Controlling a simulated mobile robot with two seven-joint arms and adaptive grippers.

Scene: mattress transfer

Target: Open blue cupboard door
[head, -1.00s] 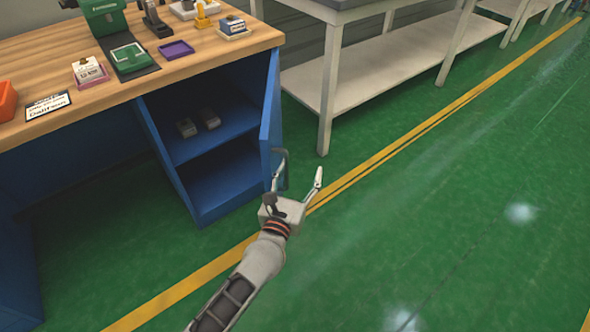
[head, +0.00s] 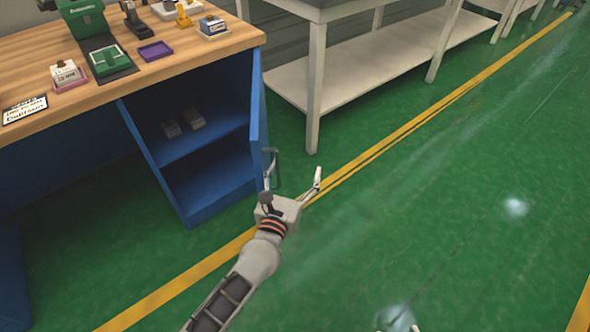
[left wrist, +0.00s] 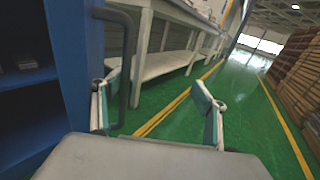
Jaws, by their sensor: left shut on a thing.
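The blue cupboard (head: 205,205) stands under the wooden bench, and its front is open to view. Its blue door (head: 259,125) stands swung out at the right side, seen almost edge-on. The dark door handle (head: 276,170) is a bent bar on the door's outer face; it also shows in the left wrist view (left wrist: 128,75). My left gripper (head: 293,178) is at this handle, with the bar between its fingers, close to the left one. The fingers look spread, but the gripper is shut on the handle.
Two small grey items (head: 183,126) lie on the cupboard's upper shelf. The wooden bench top (head: 130,82) holds a green machine and small trays. A pale table (head: 345,88) stands behind the door. The green floor (head: 430,220) to the right is clear.

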